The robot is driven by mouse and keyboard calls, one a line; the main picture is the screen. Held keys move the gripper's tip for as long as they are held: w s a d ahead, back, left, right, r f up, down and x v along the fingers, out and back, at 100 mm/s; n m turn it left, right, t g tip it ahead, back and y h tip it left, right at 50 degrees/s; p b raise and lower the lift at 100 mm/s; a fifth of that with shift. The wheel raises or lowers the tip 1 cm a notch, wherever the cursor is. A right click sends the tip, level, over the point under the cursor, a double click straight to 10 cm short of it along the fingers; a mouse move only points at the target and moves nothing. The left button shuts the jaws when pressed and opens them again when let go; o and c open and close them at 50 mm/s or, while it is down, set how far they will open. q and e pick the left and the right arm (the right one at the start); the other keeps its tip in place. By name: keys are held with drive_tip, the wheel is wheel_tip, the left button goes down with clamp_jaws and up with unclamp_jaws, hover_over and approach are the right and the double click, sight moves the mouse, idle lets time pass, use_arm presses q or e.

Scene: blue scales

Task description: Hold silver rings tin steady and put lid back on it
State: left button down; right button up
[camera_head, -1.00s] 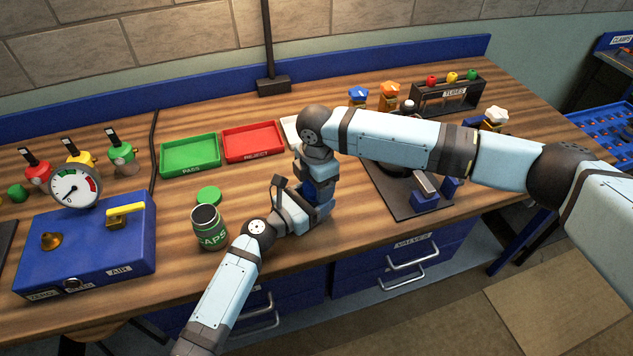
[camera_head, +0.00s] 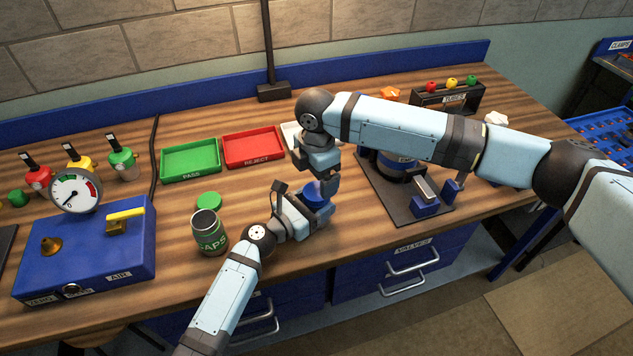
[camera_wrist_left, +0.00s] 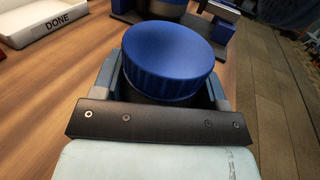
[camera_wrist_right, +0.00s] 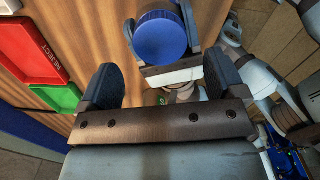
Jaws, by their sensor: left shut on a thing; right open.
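The tin in my left gripper is mostly hidden by the fingers, and no label shows. Its ribbed blue lid (camera_head: 316,193) sits on top, looking level in the left wrist view (camera_wrist_left: 170,55). My left gripper (camera_head: 308,207) is shut around the tin's body below the lid, near the table's front edge. My right gripper (camera_head: 326,180) is open and empty just above the lid, apart from it. In the right wrist view its spread fingers (camera_wrist_right: 163,88) show, with the blue lid (camera_wrist_right: 160,35) beyond them.
A CAPS tin (camera_head: 209,233) stands open left of my left gripper, a green lid (camera_head: 209,201) behind it. The green PASS tray (camera_head: 190,160), red REJECT tray (camera_head: 253,147) and white DONE tray (camera_wrist_left: 45,22) lie behind. A dark stand (camera_head: 408,205) is at right.

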sight(317, 191)
drive_tip(key=shift+r+n, duration=0.7)
drive_tip(key=shift+r, duration=1.05)
drive_tip(key=shift+f, duration=4.05)
drive_tip(key=c, duration=1)
drive_tip(key=o, duration=1.1)
